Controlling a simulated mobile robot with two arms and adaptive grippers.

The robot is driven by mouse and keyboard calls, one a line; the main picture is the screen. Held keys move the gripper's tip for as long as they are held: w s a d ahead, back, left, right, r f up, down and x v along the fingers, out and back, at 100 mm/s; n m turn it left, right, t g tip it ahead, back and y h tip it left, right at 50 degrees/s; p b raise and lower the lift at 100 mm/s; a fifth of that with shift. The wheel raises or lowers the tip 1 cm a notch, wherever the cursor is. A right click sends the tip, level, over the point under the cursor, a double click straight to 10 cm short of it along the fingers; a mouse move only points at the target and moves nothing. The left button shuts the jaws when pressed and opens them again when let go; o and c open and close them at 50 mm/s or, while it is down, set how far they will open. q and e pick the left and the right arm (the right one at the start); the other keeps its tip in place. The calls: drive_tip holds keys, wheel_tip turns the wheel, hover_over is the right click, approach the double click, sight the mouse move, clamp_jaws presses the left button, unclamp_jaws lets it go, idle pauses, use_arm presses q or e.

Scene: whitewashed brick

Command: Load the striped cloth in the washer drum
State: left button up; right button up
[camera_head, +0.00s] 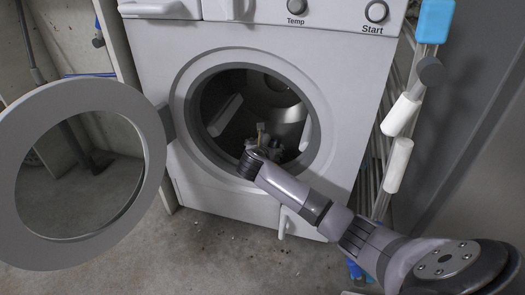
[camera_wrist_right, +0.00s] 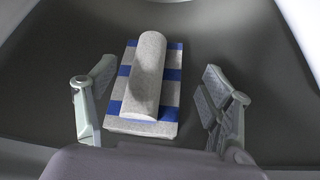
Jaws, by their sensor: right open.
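The washer drum (camera_head: 222,92) is open at the front, and its round door (camera_head: 150,150) is swung out to the left. My right arm reaches into the opening. My right gripper (camera_head: 262,138) is inside the drum's mouth in the head view. In the right wrist view my right gripper (camera_wrist_right: 160,105) is open, with one finger on each side of the striped cloth and apart from it. The striped cloth (camera_wrist_right: 168,118) is grey and blue, folded flat with a rolled grey part on top. It lies on the dark drum floor. My left gripper is not in view.
The washer's front (camera_head: 345,75) surrounds the opening. A rack with white rods and a blue top (camera_head: 434,20) stands close on the right, near my right arm. The concrete floor (camera_head: 215,250) in front is mostly clear.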

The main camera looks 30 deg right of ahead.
drive_tip(key=v, duration=1.1)
idle(1.0)
